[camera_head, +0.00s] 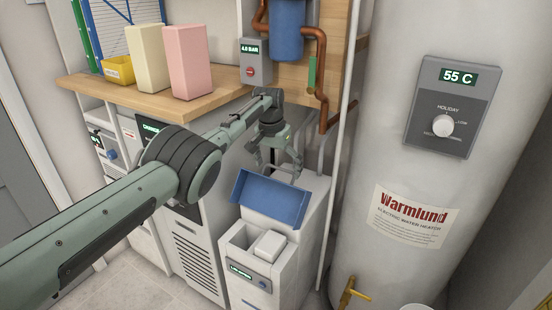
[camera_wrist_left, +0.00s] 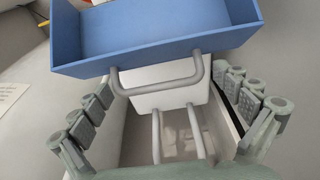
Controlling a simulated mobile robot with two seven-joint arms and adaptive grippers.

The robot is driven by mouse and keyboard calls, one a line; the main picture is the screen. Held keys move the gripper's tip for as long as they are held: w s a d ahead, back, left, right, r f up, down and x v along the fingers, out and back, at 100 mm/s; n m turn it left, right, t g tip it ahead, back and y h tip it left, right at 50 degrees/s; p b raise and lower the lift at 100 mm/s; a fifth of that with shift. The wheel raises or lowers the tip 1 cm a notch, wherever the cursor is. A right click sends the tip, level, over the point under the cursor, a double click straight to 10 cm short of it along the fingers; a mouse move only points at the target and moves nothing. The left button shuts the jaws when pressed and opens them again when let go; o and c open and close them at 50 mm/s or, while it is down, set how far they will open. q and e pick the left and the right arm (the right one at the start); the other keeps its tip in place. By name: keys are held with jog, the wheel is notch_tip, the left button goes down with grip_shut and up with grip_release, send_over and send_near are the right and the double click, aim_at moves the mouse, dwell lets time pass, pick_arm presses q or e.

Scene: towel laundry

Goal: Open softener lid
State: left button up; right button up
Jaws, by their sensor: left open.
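The white softener cabinet (camera_head: 262,284) stands in the lower middle of the head view. Its blue lid (camera_head: 270,201) is raised and tilted back, leaving the top open. A white box-shaped part (camera_head: 269,244) shows inside. My left gripper (camera_head: 277,169) is open, just above and behind the raised lid. In the left wrist view the blue lid (camera_wrist_left: 165,35) fills the top, and a grey bar handle (camera_wrist_left: 157,84) shows below it. The open, empty fingers (camera_wrist_left: 170,108) spread to either side of the handle. Whether they touch anything is unclear. My right gripper is out of view.
A large water heater (camera_head: 408,120) stands close on the right. Copper pipes (camera_head: 321,85) and a blue filter housing (camera_head: 287,30) are behind the gripper. A wooden counter (camera_head: 208,99) with a pink box (camera_head: 188,62) and a cream box (camera_head: 148,58) is at the back left.

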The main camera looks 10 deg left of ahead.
pick_arm(q)
notch_tip(320, 180, up, 12)
jog(key=s, duration=0.2)
jog(key=shift+a+f, duration=0.25)
jog(key=shift+a, duration=0.2)
jog(key=shift+s, duration=0.1)
